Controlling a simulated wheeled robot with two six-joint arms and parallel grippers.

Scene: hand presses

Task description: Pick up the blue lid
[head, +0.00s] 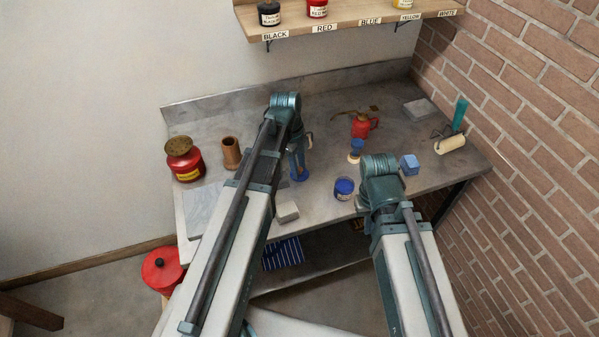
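A small round blue thing (301,176), which looks like the blue lid, is on the grey table left of the middle. My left gripper (297,168) points down right at it and partly covers it. The fingers are too small and blended with the blue to tell whether they are open or shut, or whether they touch it. An open jar of blue ink (343,187) stands to the right. My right arm's wrist (380,175) is right of that jar, and its gripper is hidden behind it.
A red can (187,162) and brown cup (231,153) stand at the left. A red oil can (361,125), blue-topped dabber (356,150), blue block (409,164) and roller (450,144) are at the right. A grey block (287,211) lies near the front edge. A shelf (340,30) hangs above.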

